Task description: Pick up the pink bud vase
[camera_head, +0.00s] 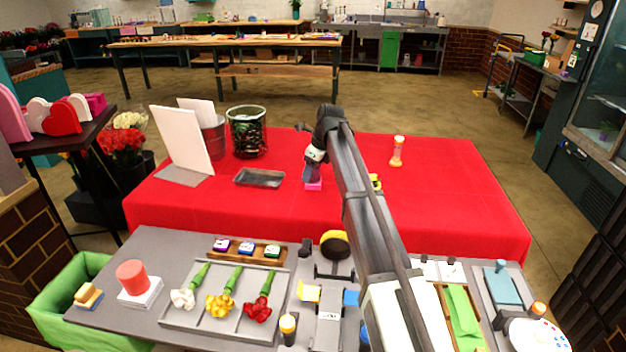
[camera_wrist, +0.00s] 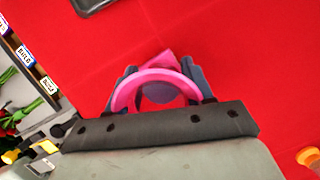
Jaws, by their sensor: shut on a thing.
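The pink bud vase (camera_head: 313,186) is at the middle of the red-covered table, below my gripper. Only its lower pink part shows in the head view. In the wrist view its round pink rim (camera_wrist: 152,74) faces the camera, with a dark opening inside. My gripper (camera_head: 312,172) points down over it. In the wrist view the two blue-grey fingers of my gripper (camera_wrist: 157,88) lie on either side of the vase and are shut on it. I cannot tell whether its base touches the cloth.
A dark shallow tray (camera_head: 259,178) lies left of the vase. An orange-and-cream bottle-like item (camera_head: 397,152) stands to the right. A yellow item is partly hidden by my arm. The right cloth is mostly clear.

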